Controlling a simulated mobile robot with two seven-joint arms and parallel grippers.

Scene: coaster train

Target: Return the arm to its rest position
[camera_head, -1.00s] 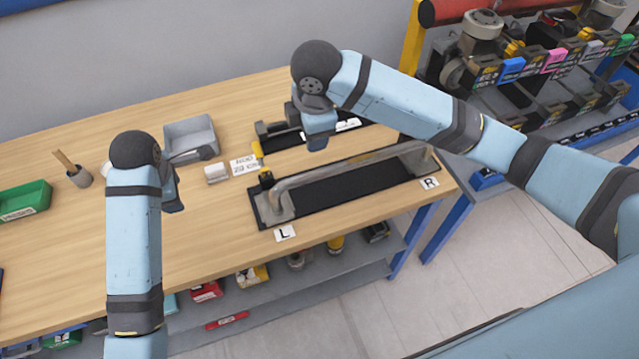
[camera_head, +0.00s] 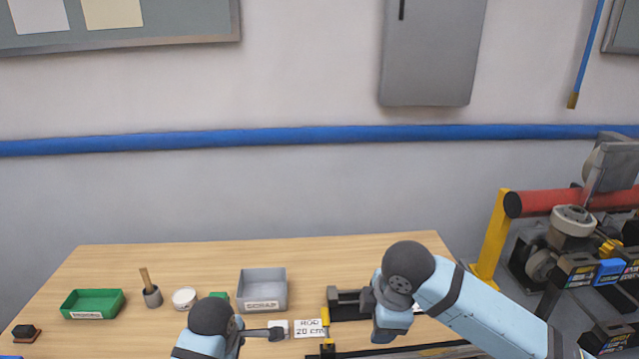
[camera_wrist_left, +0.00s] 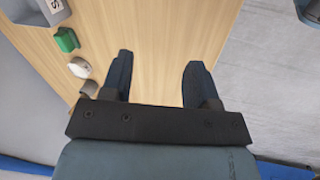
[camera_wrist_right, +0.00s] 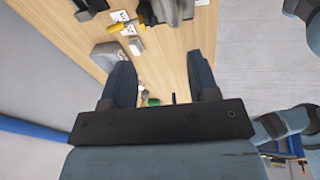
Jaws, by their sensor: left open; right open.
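My left arm comes up at the bottom of the head view, with its gripper hidden there. In the left wrist view my left gripper (camera_wrist_left: 160,78) is open and empty, with the wooden bench (camera_wrist_left: 150,40) behind its fingers. My right arm reaches in from the right in the head view, over the bench's right part. In the right wrist view my right gripper (camera_wrist_right: 160,80) is open, with nothing held between its fingers.
On the bench stand a green bin (camera_head: 92,304), a grey scrap bin (camera_head: 262,290), a brush pot (camera_head: 152,296), a white round container (camera_head: 184,298) and a label card (camera_head: 309,328). A rack with a red roller (camera_head: 560,201) stands at the right.

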